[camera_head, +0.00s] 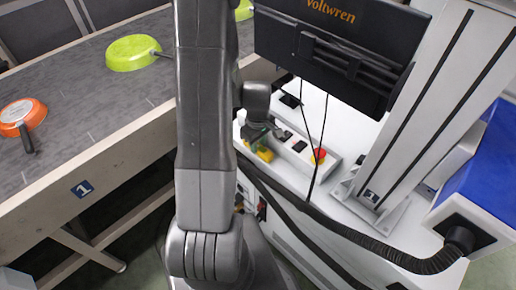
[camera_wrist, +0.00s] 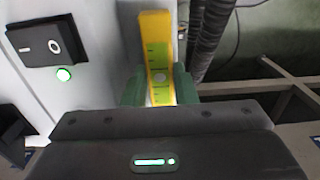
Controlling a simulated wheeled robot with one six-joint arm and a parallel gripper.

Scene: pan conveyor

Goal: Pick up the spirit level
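The spirit level (camera_wrist: 155,28) is a yellow bar with a green, marked face. In the wrist view it stands lengthwise, running away from the dark gripper body. The green fingers of my gripper (camera_wrist: 160,88) lie along both its sides, with no clear gap, so the gripper looks shut on it. In the head view the yellow level (camera_head: 265,153) shows at the end of my arm, beside the white machine, and my gripper (camera_head: 257,141) partly covers it. Whether the level still touches a surface cannot be told.
A white machine (camera_head: 330,175) with a red stop button (camera_head: 319,155) and a dark monitor (camera_head: 335,45) stands right. A black rocker switch (camera_wrist: 45,40) is close to the gripper. The conveyor (camera_head: 85,110) at left carries an orange pan (camera_head: 24,112) and a green pan (camera_head: 132,53).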

